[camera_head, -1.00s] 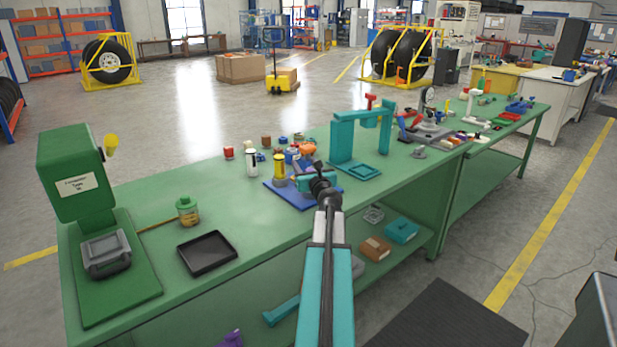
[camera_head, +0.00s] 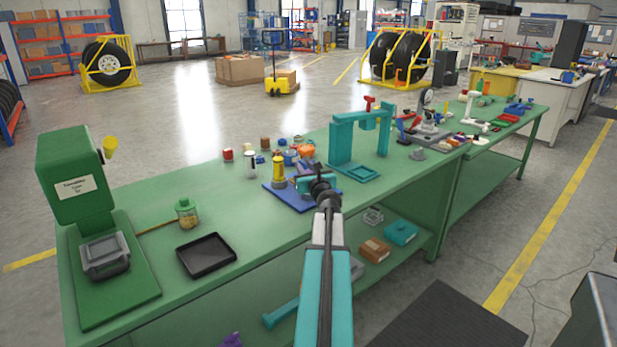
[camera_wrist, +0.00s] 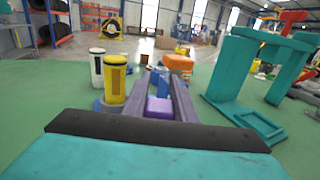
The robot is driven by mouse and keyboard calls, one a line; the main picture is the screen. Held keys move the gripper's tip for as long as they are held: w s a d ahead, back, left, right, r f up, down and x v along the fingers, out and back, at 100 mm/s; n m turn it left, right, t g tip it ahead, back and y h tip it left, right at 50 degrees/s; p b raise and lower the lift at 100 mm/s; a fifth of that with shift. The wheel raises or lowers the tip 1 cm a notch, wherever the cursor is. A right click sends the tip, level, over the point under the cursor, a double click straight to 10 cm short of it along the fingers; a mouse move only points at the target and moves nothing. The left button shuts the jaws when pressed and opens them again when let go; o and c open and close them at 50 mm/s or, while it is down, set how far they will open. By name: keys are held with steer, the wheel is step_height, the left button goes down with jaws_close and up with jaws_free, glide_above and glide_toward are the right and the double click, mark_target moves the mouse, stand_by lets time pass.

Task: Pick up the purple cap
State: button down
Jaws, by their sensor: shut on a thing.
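In the wrist view a purple cap (camera_wrist: 159,107) sits between the two grey fingers of my gripper (camera_wrist: 166,88), which is shut on it. In the head view my gripper (camera_head: 312,184) is over the blue mat (camera_head: 287,197) on the green bench; the cap cannot be made out there. Whether the cap touches the surface below is hidden by the fingers and wrist.
A yellow cylinder (camera_wrist: 115,80) and a white cylinder (camera_wrist: 97,66) stand left of my fingers. An orange piece (camera_wrist: 178,62) lies beyond them. A teal arch-shaped frame (camera_wrist: 240,75) stands close on the right. A black tray (camera_head: 206,254) lies on the bench's front left.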

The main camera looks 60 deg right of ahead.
steer(key=shift+r, duration=0.1)
steer(key=s+a+r+b, duration=0.4)
steer(key=s+a, duration=0.3)
steer(key=s, duration=0.4)
steer(key=shift+s+a+r+b, duration=0.15)
steer(key=shift+s+b, duration=0.05)
steer(key=shift+b, duration=0.2)
stand_by(0.3)
steer(key=shift+b, duration=0.45)
steer(key=s+b, duration=0.1)
steer(key=b, duration=0.4)
steer(key=shift+a, duration=0.4)
steer(key=shift+s+a+r+b, duration=0.3)
steer(key=shift+s+b, duration=0.2)
steer(key=shift+b, duration=1.15)
